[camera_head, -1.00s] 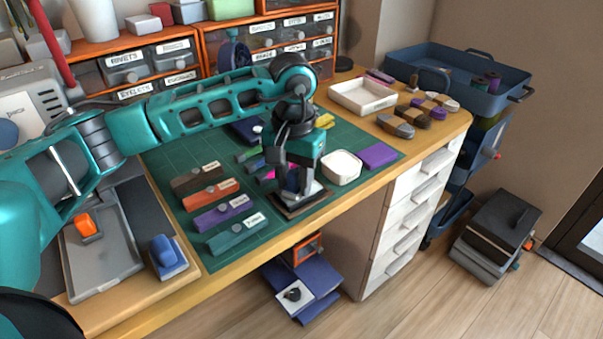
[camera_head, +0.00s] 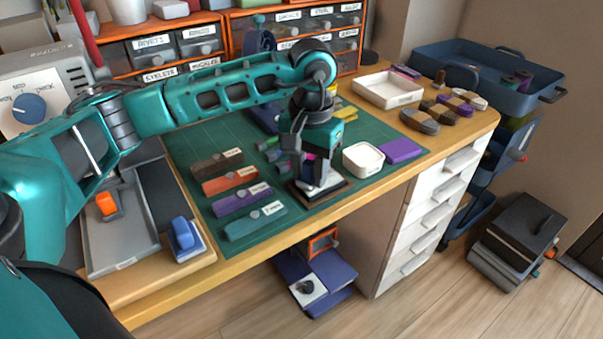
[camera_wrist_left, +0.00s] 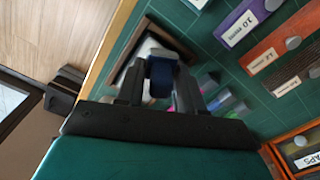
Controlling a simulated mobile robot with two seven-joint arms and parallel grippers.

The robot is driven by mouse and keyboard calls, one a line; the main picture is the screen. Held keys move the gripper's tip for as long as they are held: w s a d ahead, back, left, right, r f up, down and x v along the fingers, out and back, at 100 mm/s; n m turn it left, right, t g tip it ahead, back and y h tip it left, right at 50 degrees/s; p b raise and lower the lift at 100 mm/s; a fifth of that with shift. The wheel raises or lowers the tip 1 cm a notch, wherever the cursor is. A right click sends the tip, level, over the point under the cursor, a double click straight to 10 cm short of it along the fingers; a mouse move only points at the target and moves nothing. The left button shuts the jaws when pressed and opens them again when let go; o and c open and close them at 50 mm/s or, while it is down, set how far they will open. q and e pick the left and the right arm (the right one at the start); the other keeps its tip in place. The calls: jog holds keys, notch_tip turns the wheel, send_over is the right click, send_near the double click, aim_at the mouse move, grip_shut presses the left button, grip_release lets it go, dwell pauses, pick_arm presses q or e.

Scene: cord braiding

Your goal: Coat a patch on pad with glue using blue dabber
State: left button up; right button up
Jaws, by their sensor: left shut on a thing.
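My left gripper (camera_head: 316,176) is over the pad (camera_head: 340,192), a dark brown board with a pale top near the table's front edge. In the left wrist view my left gripper (camera_wrist_left: 155,88) is shut on the blue dabber (camera_wrist_left: 162,74), which points down at the pad (camera_wrist_left: 122,68). The fingers and dabber cover much of the pad's top. I cannot tell whether the dabber touches it or whether any glue is on it. My right gripper is out of view.
A white square dish (camera_head: 363,159) and a purple block (camera_head: 402,151) lie right of the pad. Labelled coloured strips (camera_head: 243,202) lie left on the green mat (camera_head: 190,148). A blue-handled block (camera_head: 184,238) stands by a grey tray (camera_head: 112,258). A white tray (camera_head: 388,90) is at the back right.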

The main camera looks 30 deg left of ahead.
aim_at(332, 172)
pick_arm(q)
jog(key=shift+w+d+b, duration=0.15)
jog(key=shift+w+d, duration=0.3)
jog(key=shift+w, duration=0.65)
jog(key=shift+w+d+b, duration=0.2)
jog(key=shift+w+d, duration=0.3)
jog(key=shift+w, duration=0.6)
jog(key=shift+w+d+b, duration=0.15)
jog(key=shift+w+d, duration=0.3)
jog(key=shift+w, duration=0.65)
jog(key=shift+s+a, duration=0.4)
jog(key=shift+s, duration=0.4)
jog(key=shift+s+a+f, duration=0.1)
jog(key=shift+s+a, duration=0.2)
jog(key=shift+s, duration=0.4)
jog(key=shift+s+a, duration=0.25)
jog(key=shift+s, duration=0.4)
jog(key=shift+s+a, duration=0.3)
jog(key=shift+s, duration=0.45)
jog(key=shift+s+a, duration=0.35)
jog(key=shift+s, duration=0.4)
jog(key=shift+s+a, duration=0.3)
jog(key=shift+s, duration=0.45)
notch_tip(332, 172, up, 6)
jog(key=p, duration=0.4)
